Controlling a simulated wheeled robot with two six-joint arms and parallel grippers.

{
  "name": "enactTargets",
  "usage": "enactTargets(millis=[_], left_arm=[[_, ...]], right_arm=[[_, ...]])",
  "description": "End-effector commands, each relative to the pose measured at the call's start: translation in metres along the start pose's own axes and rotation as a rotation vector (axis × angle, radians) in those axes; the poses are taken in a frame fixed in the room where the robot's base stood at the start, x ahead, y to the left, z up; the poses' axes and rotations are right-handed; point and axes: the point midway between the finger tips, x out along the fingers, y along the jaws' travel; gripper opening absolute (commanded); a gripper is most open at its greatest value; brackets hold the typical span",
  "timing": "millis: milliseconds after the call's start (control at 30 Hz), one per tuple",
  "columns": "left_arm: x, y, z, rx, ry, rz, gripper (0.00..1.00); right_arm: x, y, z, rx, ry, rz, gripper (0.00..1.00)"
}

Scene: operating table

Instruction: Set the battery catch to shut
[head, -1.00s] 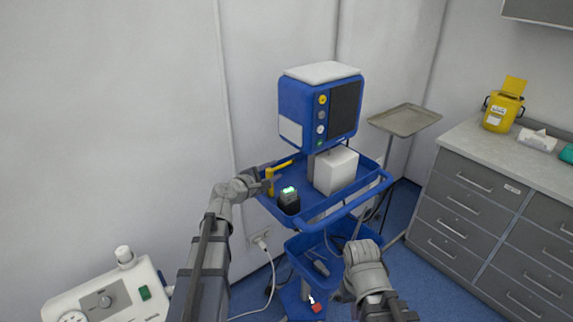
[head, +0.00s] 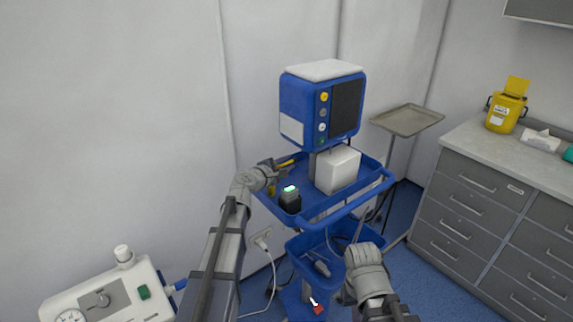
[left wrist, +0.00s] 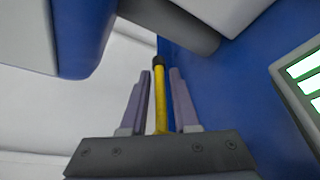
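The yellow catch lever (head: 286,163) shows at the left of the blue cart's upper tray, partly hidden by my left gripper. In the left wrist view the yellow bar (left wrist: 159,98), with a black tip, stands between my two fingers, with a gap on each side. My left gripper (head: 273,172) is open around it. The dark battery block (head: 290,202) with a lit green top stands in the tray just right of the gripper; its green bars (left wrist: 308,85) show at the wrist view's right edge. My right gripper (head: 364,256) is low, in front of the cart; its fingers are unclear.
The blue upper tray (head: 325,210) holds a white box (head: 337,170) below the blue monitor (head: 322,105). A lower blue bin (head: 305,245) holds a small grey item. A metal tray stand (head: 407,119) and drawer cabinet (head: 480,215) stand right. The wall is close on the left.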

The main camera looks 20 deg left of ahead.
Motion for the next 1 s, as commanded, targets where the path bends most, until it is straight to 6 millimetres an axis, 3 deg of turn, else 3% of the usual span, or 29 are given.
enactTargets(millis=[33, 233, 1000], left_arm=[[-0.0001, 0.0000, -0.0001, 0.000, 0.000, 0.000, 0.22], [-0.0002, 0.0000, -0.0001, 0.000, 0.000, 0.000, 0.00], [-0.0004, -0.0003, -0.0002, 0.001, 0.000, -0.001, 0.00]], right_arm=[[0.0000, 0.0000, 0.0000, 0.000, 0.000, 0.000, 0.00], [0.0000, 0.0000, 0.0000, 0.000, 0.000, 0.000, 0.00], [0.0001, 0.0000, 0.0000, 0.000, 0.000, 0.000, 0.00]])
